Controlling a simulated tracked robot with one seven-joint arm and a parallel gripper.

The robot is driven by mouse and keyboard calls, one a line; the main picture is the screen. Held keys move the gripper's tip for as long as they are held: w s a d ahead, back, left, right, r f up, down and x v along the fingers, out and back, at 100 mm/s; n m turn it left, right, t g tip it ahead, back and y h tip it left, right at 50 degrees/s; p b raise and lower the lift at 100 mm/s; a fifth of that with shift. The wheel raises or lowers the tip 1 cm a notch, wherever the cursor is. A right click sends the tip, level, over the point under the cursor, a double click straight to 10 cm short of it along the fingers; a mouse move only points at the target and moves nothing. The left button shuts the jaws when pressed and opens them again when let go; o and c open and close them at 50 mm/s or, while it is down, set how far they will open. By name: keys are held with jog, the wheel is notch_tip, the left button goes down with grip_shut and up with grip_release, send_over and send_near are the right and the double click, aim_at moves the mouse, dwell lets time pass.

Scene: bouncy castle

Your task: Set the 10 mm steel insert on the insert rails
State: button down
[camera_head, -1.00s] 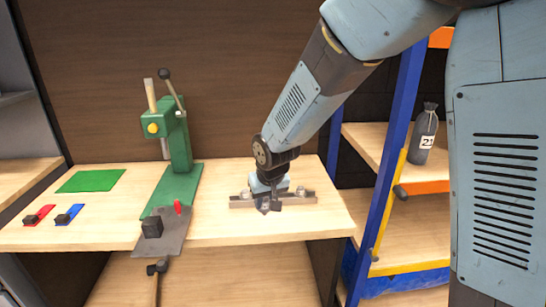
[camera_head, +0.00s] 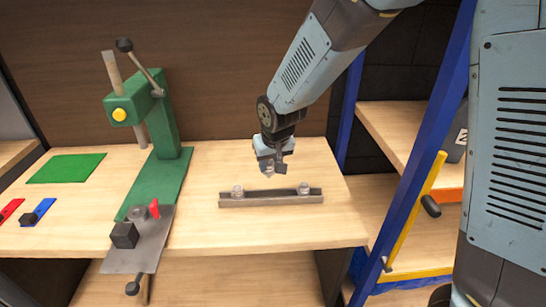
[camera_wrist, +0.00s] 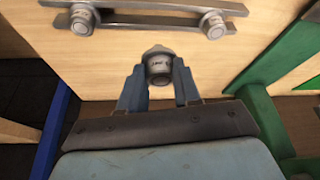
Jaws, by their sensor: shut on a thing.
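My gripper (camera_head: 271,163) hangs above the workbench, over and slightly behind the middle of a grey metal rail strip (camera_head: 270,201), apart from it. In the wrist view, its fingers (camera_wrist: 160,77) are shut on a small grey cylindrical steel insert (camera_wrist: 159,64) with a pointed tip. Its printed mark is too small to read. The strip also shows at the top of the wrist view (camera_wrist: 150,7). Two similar inserts sit on it, a left one (camera_head: 237,191) and a right one (camera_head: 303,189), with clear room between them.
A green lever press (camera_head: 164,130) stands left of the strip, with a grey plate, black block (camera_head: 124,235) and red piece (camera_head: 154,208) at its front. A green mat (camera_head: 66,168) lies further left. A blue rack upright (camera_head: 430,150) stands at the right.

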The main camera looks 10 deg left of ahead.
aim_at(273, 174)
jog(key=shift+w+d+f, duration=0.1)
jog(key=shift+d+f, duration=0.05)
jog(key=shift+f, duration=0.95)
jog(key=shift+w+d+f, duration=0.1)
jog(key=shift+d+f, duration=0.05)
jog(key=shift+f, duration=0.95)
jog(key=shift+s+f, duration=0.1)
jog(key=shift+f, duration=0.4)
jog(key=shift+f, duration=0.25)
jog(key=shift+f, duration=1.4)
dwell(1.6)
jog(key=c, duration=0.7)
grip_release()
jog(key=shift+s+r, duration=0.1)
jog(key=shift+r, duration=0.05)
jog(key=v, duration=1.3)
jog(key=shift+s+r, duration=0.1)
jog(key=shift+r, duration=0.1)
